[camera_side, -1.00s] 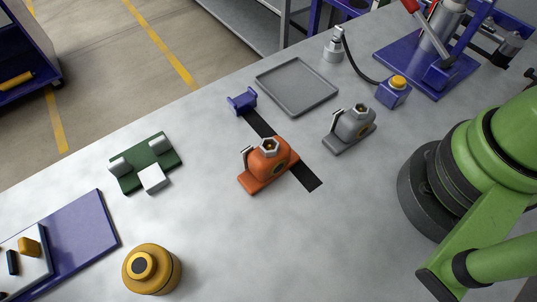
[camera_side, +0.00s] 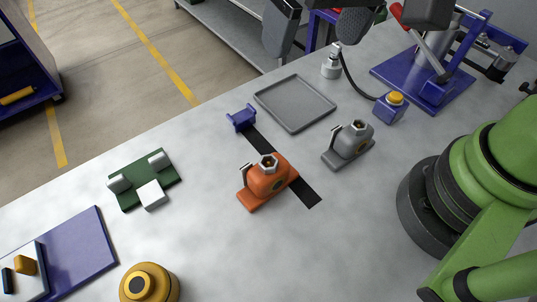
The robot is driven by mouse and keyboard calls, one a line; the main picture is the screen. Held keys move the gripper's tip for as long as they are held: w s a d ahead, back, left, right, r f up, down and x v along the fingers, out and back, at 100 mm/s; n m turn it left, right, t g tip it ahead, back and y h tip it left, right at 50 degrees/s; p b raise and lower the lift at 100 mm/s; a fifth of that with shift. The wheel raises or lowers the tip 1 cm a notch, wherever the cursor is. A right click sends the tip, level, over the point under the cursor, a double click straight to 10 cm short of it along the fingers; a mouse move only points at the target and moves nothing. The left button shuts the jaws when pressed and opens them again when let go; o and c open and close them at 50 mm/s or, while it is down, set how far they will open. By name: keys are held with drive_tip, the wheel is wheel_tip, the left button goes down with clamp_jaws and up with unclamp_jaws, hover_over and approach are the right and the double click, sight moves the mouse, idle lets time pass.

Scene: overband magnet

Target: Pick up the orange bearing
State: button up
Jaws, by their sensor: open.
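The orange bearing (camera_side: 267,180) stands upright on the light table near the middle, its orange base lying across a black strip (camera_side: 305,192). A metal hex fitting tops it. My gripper (camera_side: 318,34) shows at the top edge with its two dark fingers spread apart and nothing between them. It is raised well above the table, up and to the right of the orange bearing in the picture and clear of it. The upper part of my gripper is cut off by the frame.
A similar grey bearing (camera_side: 350,143) stands close on the right. An empty grey tray (camera_side: 295,102) and a blue bracket (camera_side: 241,118) lie behind. A green fixture (camera_side: 128,195) is left, a yellow cylinder (camera_side: 148,284) front left, a yellow-button box (camera_side: 391,106) right. The front middle is clear.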

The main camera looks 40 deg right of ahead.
drive_tip(key=n+g+h, duration=0.2)
hover_over(268, 167)
wheel_tip(268, 167, down, 10)
drive_tip(key=shift+f, duration=0.25)
wheel_tip(268, 167, down, 4)
drive_tip(key=shift+f, duration=3)
drive_tip(key=shift+c, duration=0.5)
drive_tip(key=c, duration=1.2)
drive_tip(key=shift+c, duration=0.2)
drive_tip(key=shift+r, duration=0.15)
